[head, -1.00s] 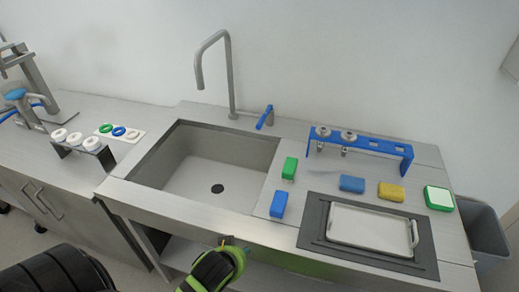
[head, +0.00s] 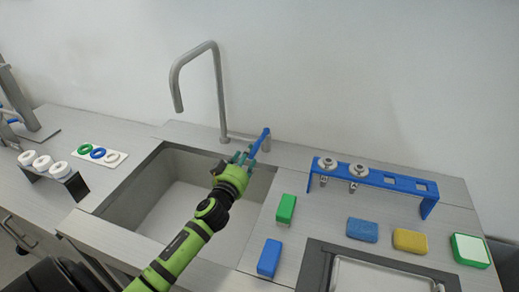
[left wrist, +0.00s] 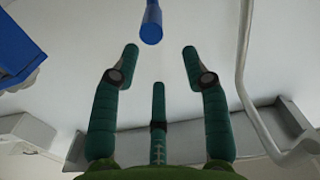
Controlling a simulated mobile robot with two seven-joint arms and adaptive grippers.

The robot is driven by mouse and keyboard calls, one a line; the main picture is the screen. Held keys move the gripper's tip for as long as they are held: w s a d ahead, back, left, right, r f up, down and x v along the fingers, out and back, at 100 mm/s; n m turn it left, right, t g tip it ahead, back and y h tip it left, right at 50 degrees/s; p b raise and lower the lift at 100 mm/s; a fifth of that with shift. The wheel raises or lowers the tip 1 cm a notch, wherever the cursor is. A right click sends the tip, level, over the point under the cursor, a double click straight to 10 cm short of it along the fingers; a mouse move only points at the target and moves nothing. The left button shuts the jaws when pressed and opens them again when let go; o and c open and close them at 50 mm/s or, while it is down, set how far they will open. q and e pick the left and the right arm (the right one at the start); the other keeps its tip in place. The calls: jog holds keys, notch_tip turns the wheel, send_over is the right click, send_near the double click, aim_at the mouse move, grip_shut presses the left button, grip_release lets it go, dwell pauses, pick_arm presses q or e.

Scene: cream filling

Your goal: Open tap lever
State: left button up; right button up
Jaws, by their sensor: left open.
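The blue tap lever (head: 260,141) stands on the counter behind the sink, to the right of the grey tap (head: 217,88). My left gripper (head: 242,158) is over the back right of the sink, close to the lever. In the left wrist view the lever's blue end (left wrist: 151,24) shows at the top, ahead of the spread green fingers (left wrist: 161,50). The gripper is open and empty. In the wrist view there is a visible gap between fingertips and lever. My right gripper is not in view.
The grey tap spout (left wrist: 243,65) runs along the right of the wrist view. A blue rack (head: 378,180) with metal nozzles stands to the right. Green (head: 286,208) and blue (head: 269,257) blocks lie right of the sink (head: 120,209).

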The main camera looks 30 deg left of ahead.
aim_at(253, 151)
pick_arm(q)
jog(key=f, duration=0.1)
jog(key=w+f, duration=0.1)
jog(key=shift+a+f+b, duration=0.1)
jog(key=shift+f+b, duration=0.2)
jog(key=shift+b, duration=0.1)
jog(key=shift+s+f+b, duration=0.1)
jog(key=shift+s+b, duration=0.05)
jog(key=shift+b, duration=0.2)
jog(key=shift+s+d+r, duration=0.2)
jog(key=shift+s+r, duration=0.05)
jog(key=shift+s, duration=0.15)
jog(key=x, duration=0.5)
jog(key=shift+w+f, duration=0.1)
jog(key=shift+f, duration=0.05)
jog(key=shift+w+a, duration=0.1)
jog(key=shift+w, duration=0.25)
jog(key=shift+w+a+f, duration=0.1)
jog(key=shift+w+a, duration=0.05)
jog(key=shift+w, duration=0.4)
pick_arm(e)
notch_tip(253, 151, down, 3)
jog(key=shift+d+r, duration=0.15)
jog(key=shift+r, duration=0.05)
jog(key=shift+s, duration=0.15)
